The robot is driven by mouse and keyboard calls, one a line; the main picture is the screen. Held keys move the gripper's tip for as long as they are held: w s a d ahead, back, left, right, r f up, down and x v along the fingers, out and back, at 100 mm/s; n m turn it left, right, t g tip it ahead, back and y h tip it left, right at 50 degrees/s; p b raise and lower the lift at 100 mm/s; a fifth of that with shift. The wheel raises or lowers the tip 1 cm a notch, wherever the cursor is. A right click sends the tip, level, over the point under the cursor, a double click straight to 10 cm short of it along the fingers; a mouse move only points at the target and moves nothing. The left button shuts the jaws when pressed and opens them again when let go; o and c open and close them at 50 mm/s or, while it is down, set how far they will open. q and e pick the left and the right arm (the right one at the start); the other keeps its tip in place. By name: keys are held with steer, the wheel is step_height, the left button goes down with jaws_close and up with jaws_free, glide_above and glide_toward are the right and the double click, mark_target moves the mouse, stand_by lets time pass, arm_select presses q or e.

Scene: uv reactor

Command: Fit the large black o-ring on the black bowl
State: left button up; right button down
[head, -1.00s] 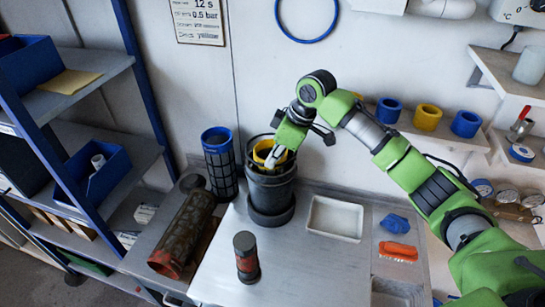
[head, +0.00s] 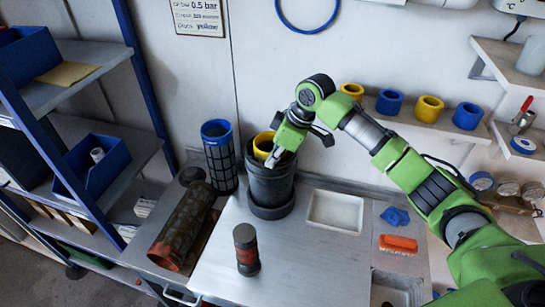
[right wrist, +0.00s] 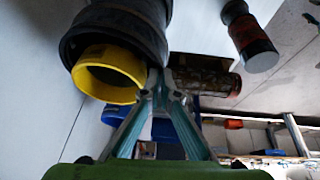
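The black bowl (head: 271,190) is a dark grey cylinder standing upright on the bench, with its open mouth up. A yellow ring (head: 263,143) shows at its mouth, and also in the right wrist view (right wrist: 108,75). My right gripper (head: 268,163) is at the near right side of the bowl's rim. In the right wrist view its fingertips (right wrist: 160,75) come together at a dark band along the rim, which looks like the large black o-ring (right wrist: 72,48). Where the o-ring ends and the bowl begins is hard to tell. My left gripper is not in view.
A blue-topped mesh cylinder (head: 219,158) stands close left of the bowl. A rusty tube (head: 183,230) and a small black-and-red cylinder (head: 246,250) are nearer. A white tray (head: 335,211) and orange brush (head: 398,244) are right.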

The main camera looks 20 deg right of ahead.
steer(key=shift+f, duration=0.25)
steer(key=c, duration=2.8)
jaws_free()
steer(key=o, duration=0.6)
steer(key=v, duration=1.2)
